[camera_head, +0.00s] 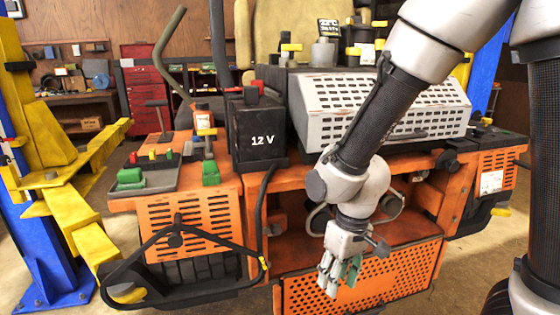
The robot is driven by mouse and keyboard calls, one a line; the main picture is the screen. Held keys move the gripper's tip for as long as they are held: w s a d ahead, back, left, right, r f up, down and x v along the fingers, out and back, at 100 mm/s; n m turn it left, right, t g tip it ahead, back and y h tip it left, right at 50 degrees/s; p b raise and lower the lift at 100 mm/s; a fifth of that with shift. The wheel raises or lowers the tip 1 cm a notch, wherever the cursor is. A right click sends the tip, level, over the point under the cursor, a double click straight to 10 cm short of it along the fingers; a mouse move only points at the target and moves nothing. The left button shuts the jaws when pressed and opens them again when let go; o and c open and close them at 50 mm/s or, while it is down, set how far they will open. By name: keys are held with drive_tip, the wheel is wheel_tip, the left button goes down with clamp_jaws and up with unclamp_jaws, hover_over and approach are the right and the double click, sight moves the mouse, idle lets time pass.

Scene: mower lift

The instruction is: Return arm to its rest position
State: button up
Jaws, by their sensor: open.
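My arm (381,112) reaches in from the upper right and hangs down in front of the orange mower. My gripper (338,274) is at its lower end, pointing down, near the perforated orange front panel (390,272). Its jaws are open, and I see nothing held between them. Whether the fingers touch the panel, I cannot tell. The arm covers part of the grey slotted cover (432,100) and the open orange bay (300,225) behind it.
A black 12 V battery (258,138) stands left of the arm on the mower. A black tubular frame (165,283) juts out at the front left. Yellow lift arms (68,205) and a blue post (40,240) stand at left. A red tool cabinet (143,90) is behind.

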drive_tip(key=s+d+r+m+t, duration=0.2)
drive_tip(key=d+r+m, duration=0.1)
drive_tip(key=d+r, duration=0.8)
drive_tip(key=s+d+r+m+t+h, duration=0.1)
drive_tip(key=s+d+r+m+t, duration=0.2)
drive_tip(key=d+r, duration=0.7)
drive_tip(key=d, duration=0.2)
drive_tip(key=shift+s+d+r, duration=0.3)
drive_tip(key=shift+d+r, duration=0.05)
drive_tip(key=shift+d, duration=0.05)
